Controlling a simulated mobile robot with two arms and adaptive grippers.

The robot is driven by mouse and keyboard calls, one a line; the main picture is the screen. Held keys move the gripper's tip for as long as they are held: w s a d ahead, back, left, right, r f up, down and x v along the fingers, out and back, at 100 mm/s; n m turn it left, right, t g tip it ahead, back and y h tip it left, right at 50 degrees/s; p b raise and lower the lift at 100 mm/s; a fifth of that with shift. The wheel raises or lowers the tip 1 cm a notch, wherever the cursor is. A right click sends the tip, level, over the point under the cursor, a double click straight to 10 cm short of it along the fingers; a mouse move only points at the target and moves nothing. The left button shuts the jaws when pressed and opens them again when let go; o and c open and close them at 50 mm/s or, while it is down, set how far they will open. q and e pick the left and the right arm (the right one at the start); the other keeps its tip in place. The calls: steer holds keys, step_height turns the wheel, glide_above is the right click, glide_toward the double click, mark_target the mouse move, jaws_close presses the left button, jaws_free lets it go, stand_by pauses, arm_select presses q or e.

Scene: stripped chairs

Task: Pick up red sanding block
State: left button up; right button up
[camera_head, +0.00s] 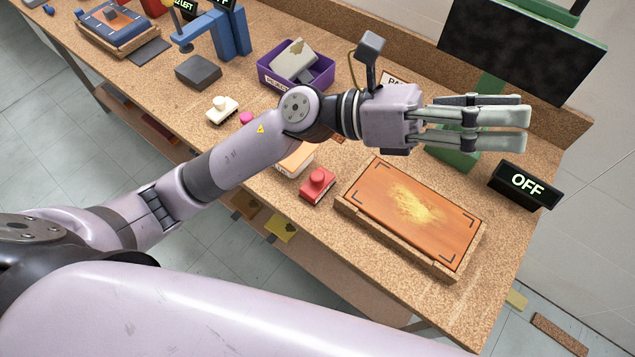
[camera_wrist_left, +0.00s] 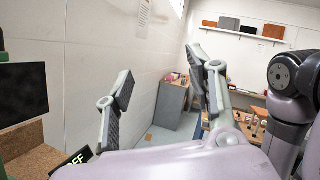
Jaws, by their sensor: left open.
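The red sanding block (camera_head: 318,186), with a round knob on top, sits on the cork-coloured workbench (camera_head: 490,310), just left of an orange board. My left gripper (camera_head: 525,124) reaches across the bench to the right, above and beyond the orange board, well apart from the red block. Its fingers are spread and empty; in the left wrist view the gripper (camera_wrist_left: 160,95) also shows parted fingers with nothing between them. The red block is not visible in the left wrist view. My right gripper is not in view.
The orange board (camera_head: 410,215) bears yellow dust. An OFF sign (camera_head: 523,184) and a dark screen (camera_head: 520,45) stand at the right. A purple bin (camera_head: 318,80) is behind my arm; a white-knobbed block (camera_head: 221,109) lies left. Bare bench surrounds the red block's front.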

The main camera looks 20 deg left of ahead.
arm_select(q)
step_height(320, 180, down, 8)
steer(key=s+d+m+g+y, duration=0.1)
steer(key=s+m+g+y, duration=0.25)
steer(key=m+y, duration=0.3)
steer(key=m+t+y, duration=0.4)
steer(key=m+y, duration=0.2)
steer(key=y, duration=1)
glide_above(318, 176)
step_height(318, 176, down, 12)
steer(key=shift+g+h, duration=0.25)
steer(key=f+p, duration=0.1)
steer(key=f, duration=0.3)
steer(key=f+p, duration=0.1)
steer(key=f, duration=0.2)
steer(key=f+p, duration=0.2)
steer(key=f, duration=0.2)
steer(key=shift+s+d+f, duration=0.1)
steer(key=shift+d+f, duration=0.2)
steer(key=shift+d, duration=0.05)
steer(key=shift+a+f+p, duration=0.1)
steer(key=shift+f+p, duration=0.35)
steer(key=shift+p, duration=0.05)
steer(key=f, duration=0.1)
steer(key=f+p, duration=0.2)
steer(key=shift+a+f, duration=0.25)
steer(key=shift+f, duration=0.6)
